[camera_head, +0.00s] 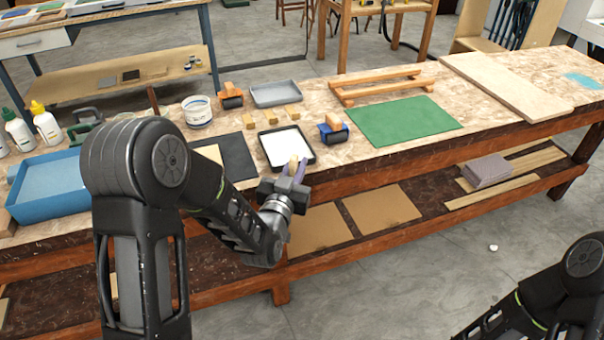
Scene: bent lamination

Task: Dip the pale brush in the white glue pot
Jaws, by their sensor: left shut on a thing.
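The white glue pot (197,111) is a round tub standing on the bench, left of the middle, with its open top showing. My left gripper (294,172) is at the bench's front edge, to the right of and nearer than the pot, and apart from it. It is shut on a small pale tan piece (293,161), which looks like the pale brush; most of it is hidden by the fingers. My right arm enters at the bottom right, with its gripper out of view.
A dark tray (264,146) with a white inside lies just behind my left gripper. A blue block with a wooden top (333,129), small wooden blocks (270,116), a grey tray (276,94) and an orange block (231,97) are near. A green mat (404,120) lies right.

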